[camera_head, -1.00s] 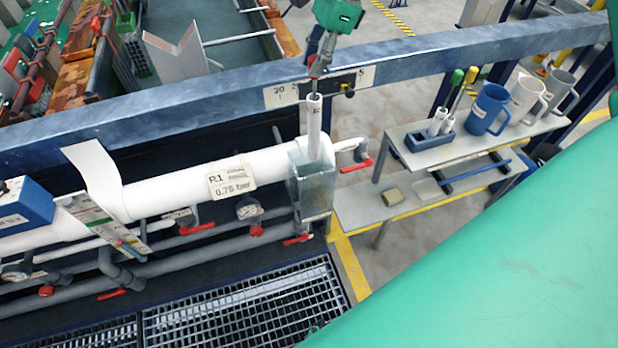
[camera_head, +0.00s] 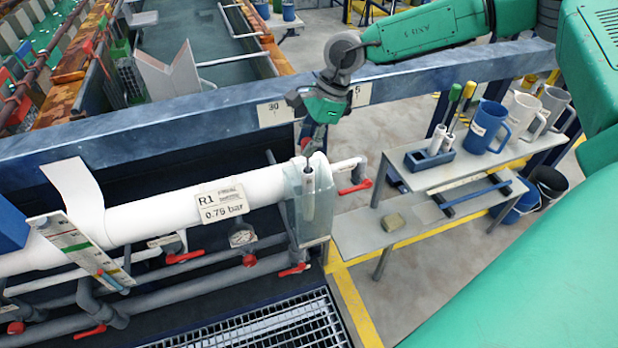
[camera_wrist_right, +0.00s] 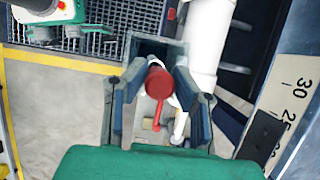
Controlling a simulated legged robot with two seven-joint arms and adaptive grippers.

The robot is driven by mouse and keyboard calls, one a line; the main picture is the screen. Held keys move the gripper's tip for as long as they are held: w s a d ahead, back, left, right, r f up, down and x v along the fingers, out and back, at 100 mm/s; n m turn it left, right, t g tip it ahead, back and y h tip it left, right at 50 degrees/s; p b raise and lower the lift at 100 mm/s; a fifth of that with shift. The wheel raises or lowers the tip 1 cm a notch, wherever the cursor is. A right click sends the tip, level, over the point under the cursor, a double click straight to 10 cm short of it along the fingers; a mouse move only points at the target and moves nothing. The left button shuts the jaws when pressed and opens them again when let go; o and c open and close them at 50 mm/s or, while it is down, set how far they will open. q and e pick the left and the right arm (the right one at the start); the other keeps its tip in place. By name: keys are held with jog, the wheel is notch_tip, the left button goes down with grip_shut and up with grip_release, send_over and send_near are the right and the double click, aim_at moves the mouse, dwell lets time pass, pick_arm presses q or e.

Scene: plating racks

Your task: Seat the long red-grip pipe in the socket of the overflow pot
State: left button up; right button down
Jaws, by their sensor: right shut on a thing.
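The overflow pot (camera_head: 318,222) is a clear, box-shaped vessel at the right end of the thick white pipe. The long red-grip pipe (camera_head: 309,195) stands roughly upright inside it, its pale tube showing through the wall. Whether its lower end is in the socket cannot be told. My right gripper (camera_head: 308,146) is just above the pot's top, shut on the pipe's red grip. In the right wrist view the red grip (camera_wrist_right: 157,82) sits between the two dark fingers, over the pot's opening.
A blue beam (camera_head: 220,105) runs behind the pot. The thick white pipe (camera_head: 150,217) carries a pressure label (camera_head: 220,204); red-handled valves lie below. A grey shelf (camera_head: 430,178) at right holds mugs and a blue tool block (camera_head: 430,159). A metal grating (camera_head: 290,325) lies in front.

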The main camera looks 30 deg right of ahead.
aim_at(306, 170)
jog(key=shift+x, duration=1.15)
jog(key=shift+f, duration=0.3)
jog(key=f, duration=0.1)
jog(key=d+f, duration=0.1)
jog(key=s+d+f, duration=0.1)
jog(key=f, duration=0.1)
jog(key=c, duration=1.6)
grip_release()
jog(key=shift+w+a+f, duration=0.1)
jog(key=shift+a, duration=0.05)
jog(key=o, duration=0.3)
jog(key=shift+w+a+f, duration=0.1)
jog(key=shift+w+a, duration=0.05)
jog(key=shift+w, duration=0.1)
jog(key=shift+w+a, duration=0.15)
jog(key=shift+w, duration=0.05)
jog(key=shift+s+a+r, duration=0.1)
jog(key=shift+a+r, duration=0.05)
jog(key=shift+r, duration=0.15)
jog(key=w+v, duration=0.1)
jog(key=v, duration=1.1)
jog(key=shift+s, duration=0.5)
jog(key=shift+d, duration=0.25)
jog(key=shift+s, duration=0.1)
